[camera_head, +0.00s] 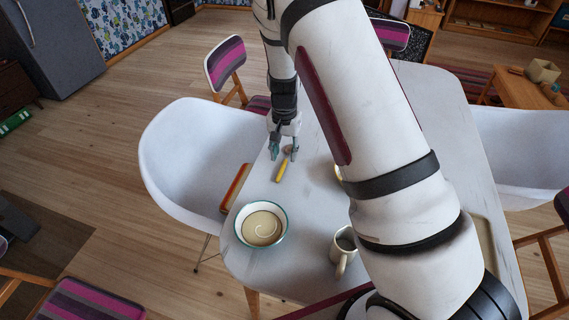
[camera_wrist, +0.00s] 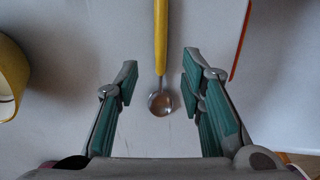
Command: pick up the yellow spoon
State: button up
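The yellow spoon (camera_wrist: 160,45) lies on the white table (camera_head: 305,215). In the wrist view its yellow handle points away and its metal bowl (camera_wrist: 160,103) lies between the tips of my open gripper (camera_wrist: 160,85), touching neither finger. In the head view the spoon's handle (camera_head: 282,171) shows just below my gripper (camera_head: 283,152), near the table's left edge. My gripper is empty, and its fingers are spread to both sides of the spoon bowl.
A bowl (camera_head: 261,224) and a white mug (camera_head: 343,248) stand on the table nearer the camera. A yellow round object (camera_wrist: 10,78) sits left in the wrist view. White chairs (camera_head: 190,150) stand close to the table. My arm hides the table's middle.

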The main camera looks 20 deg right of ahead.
aim_at(284, 163)
notch_tip(284, 163, down, 4)
jog(key=shift+r, duration=0.25)
jog(key=shift+w, duration=0.1)
grip_shut()
jog(key=shift+r, duration=0.15)
